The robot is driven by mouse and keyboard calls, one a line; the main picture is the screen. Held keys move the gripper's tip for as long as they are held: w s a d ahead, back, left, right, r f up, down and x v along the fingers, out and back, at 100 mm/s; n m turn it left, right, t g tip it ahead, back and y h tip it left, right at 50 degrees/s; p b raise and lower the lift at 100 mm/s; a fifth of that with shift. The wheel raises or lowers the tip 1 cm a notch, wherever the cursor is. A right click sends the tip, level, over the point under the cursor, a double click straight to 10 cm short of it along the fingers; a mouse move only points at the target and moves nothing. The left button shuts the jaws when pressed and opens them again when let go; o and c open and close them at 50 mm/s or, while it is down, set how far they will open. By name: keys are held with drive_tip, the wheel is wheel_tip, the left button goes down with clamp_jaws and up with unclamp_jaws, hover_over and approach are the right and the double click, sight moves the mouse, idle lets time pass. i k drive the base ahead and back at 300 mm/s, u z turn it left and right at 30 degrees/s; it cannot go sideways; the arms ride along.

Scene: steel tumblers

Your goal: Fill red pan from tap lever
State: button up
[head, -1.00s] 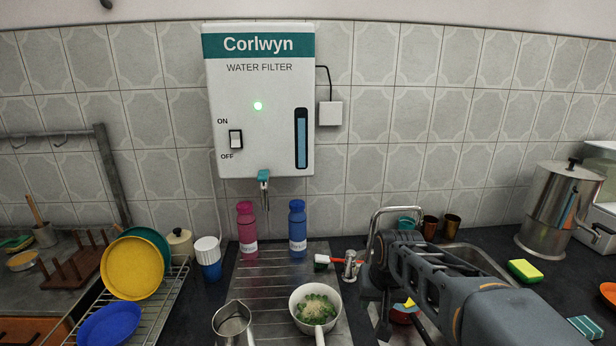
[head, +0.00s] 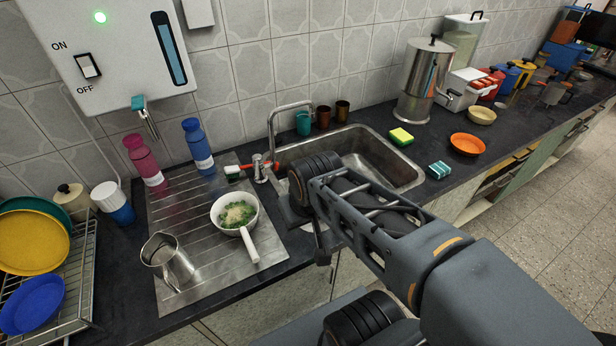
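The sink tap's chrome spout (head: 273,130) arches over the back left of the steel sink (head: 385,150). A short chrome fitting (head: 260,170) stands at its left, with a red-handled, white-headed item (head: 234,172) beside it; I cannot tell whether this is the lever. A teal lever (head: 138,103) tops the wall filter's spout. I cannot make out a red pan now; my arm covers part of the sink. My gripper (head: 308,225) points down at the sink's front left, its fingers mostly hidden, so its opening and contents cannot be seen.
A white pan (head: 233,213) with food and a steel jug (head: 170,262) stand on the drainboard (head: 195,290). Pink (head: 145,163) and blue (head: 198,148) bottles stand behind. A sponge (head: 401,137) lies at the sink's back right edge. An orange bowl (head: 467,144) sits farther right.

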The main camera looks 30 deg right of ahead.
sight(257, 159)
drive_tip(key=z, duration=0.65)
drive_tip(key=k, duration=0.95)
drive_tip(key=u, duration=0.75)
drive_tip(key=i, duration=1)
